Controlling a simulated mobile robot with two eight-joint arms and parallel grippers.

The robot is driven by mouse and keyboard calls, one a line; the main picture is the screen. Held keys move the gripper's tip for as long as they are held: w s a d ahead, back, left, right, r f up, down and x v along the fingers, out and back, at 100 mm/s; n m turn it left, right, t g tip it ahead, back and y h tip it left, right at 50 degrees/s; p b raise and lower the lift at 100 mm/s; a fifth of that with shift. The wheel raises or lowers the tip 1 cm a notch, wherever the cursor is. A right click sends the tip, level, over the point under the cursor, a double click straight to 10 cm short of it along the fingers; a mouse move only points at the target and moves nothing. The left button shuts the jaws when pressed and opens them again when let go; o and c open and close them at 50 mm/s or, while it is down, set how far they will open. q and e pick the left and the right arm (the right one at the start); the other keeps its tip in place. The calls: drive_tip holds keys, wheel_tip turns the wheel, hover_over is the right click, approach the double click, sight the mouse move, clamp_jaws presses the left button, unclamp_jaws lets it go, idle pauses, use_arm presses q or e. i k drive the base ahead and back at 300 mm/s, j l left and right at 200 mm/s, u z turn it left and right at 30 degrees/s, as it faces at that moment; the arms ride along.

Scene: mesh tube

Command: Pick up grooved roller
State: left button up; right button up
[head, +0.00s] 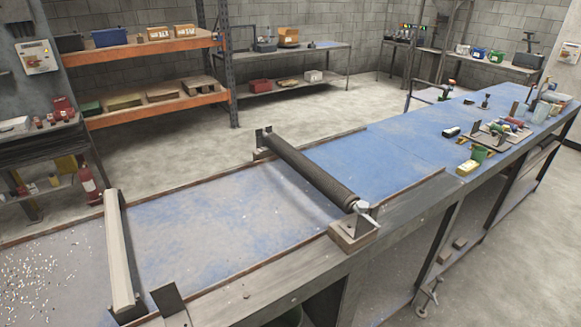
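A long dark roller with a ribbed-looking surface, which appears to be the grooved roller (312,174), lies across the blue-topped bench (215,218). Its far end rests at a small bracket (264,142). Its near end rests at a metal bracket on a block (354,230) at the bench's front edge. The fine surface detail is too small to tell. Neither of my grippers is in view.
A pale bar (119,250) crosses the bench at the left, with a dark upright plate (168,299) by its near end. White specks litter the surface left of it. Tools and cups (500,130) crowd the bench's right end. The blue surface around the roller is clear.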

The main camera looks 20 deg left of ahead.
sight(340, 195)
drive_tip(key=u, duration=0.5)
drive_tip(key=l+u, duration=0.15)
drive_tip(key=u, duration=0.35)
drive_tip(key=l+u, duration=0.15)
drive_tip(key=u, duration=0.35)
drive_tip(key=l+u, duration=0.5)
drive_tip(key=k+l+u, duration=0.1)
drive_tip(key=l+u, duration=0.35)
drive_tip(key=k+l+u, duration=0.15)
drive_tip(key=l, duration=0.2)
drive_tip(key=k+l+u, duration=0.15)
drive_tip(key=l, duration=0.15)
drive_tip(key=k+l+u, duration=0.15)
drive_tip(key=l, duration=0.2)
